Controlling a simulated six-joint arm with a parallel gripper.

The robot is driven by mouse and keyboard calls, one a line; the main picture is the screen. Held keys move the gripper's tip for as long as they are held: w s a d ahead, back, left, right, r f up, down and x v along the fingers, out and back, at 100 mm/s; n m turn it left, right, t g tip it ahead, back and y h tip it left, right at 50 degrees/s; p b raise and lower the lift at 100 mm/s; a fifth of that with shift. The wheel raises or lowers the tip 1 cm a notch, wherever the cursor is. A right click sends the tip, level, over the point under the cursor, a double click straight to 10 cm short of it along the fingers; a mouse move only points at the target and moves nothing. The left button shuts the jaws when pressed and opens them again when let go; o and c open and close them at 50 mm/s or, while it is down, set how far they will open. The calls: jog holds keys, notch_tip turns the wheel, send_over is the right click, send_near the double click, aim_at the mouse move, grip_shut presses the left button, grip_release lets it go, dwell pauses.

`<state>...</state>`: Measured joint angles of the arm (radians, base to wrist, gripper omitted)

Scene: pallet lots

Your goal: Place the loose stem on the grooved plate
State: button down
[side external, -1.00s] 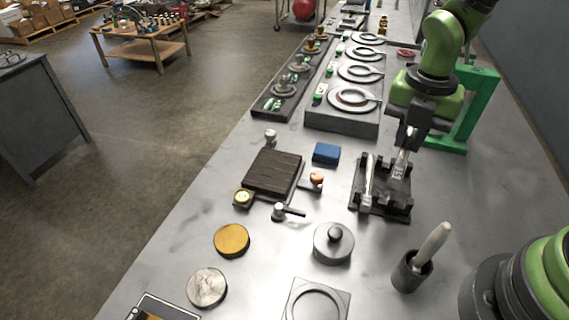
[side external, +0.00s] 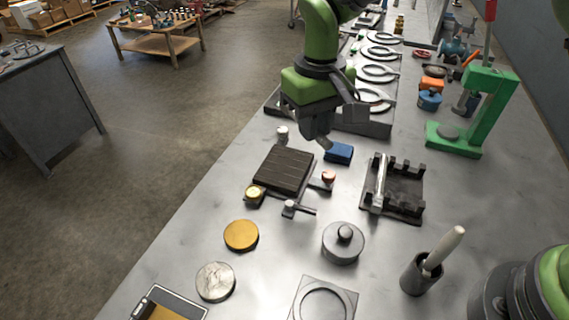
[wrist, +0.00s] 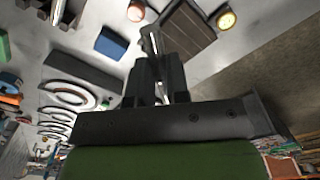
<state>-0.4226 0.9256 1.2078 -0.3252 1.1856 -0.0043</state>
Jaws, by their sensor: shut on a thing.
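The grooved plate (side external: 284,171) is a dark, square, ridged block lying flat on the metal bench. It also shows in the wrist view (wrist: 190,32) beyond my fingertips. My gripper (side external: 322,139) is above the bench, behind and right of the plate in the side view, near a blue block. In the wrist view my gripper (wrist: 157,65) is shut on a narrow silvery stem (wrist: 150,40); its end sticks out past the fingers near the plate's edge. Most of the stem is hidden by the fingers. Another silvery stem (side external: 380,182) lies in the black notched rack (side external: 402,204).
The blue block (side external: 339,153) sits close to my gripper. A dial gauge (side external: 254,193), an orange-topped knob (side external: 328,177) and a small clamp bar (side external: 298,208) surround the plate. A green press (side external: 482,110) stands at the right. Bare bench lies left of the plate.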

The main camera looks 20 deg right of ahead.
jog(key=shift+a+m, duration=0.3)
jog(key=shift+m, duration=0.1)
jog(key=shift+f, duration=0.4)
notch_tip(320, 180, down, 9)
jog(key=shift+f, duration=0.1)
jog(key=shift+f, duration=0.1)
jog(key=c, duration=1.4)
grip_release()
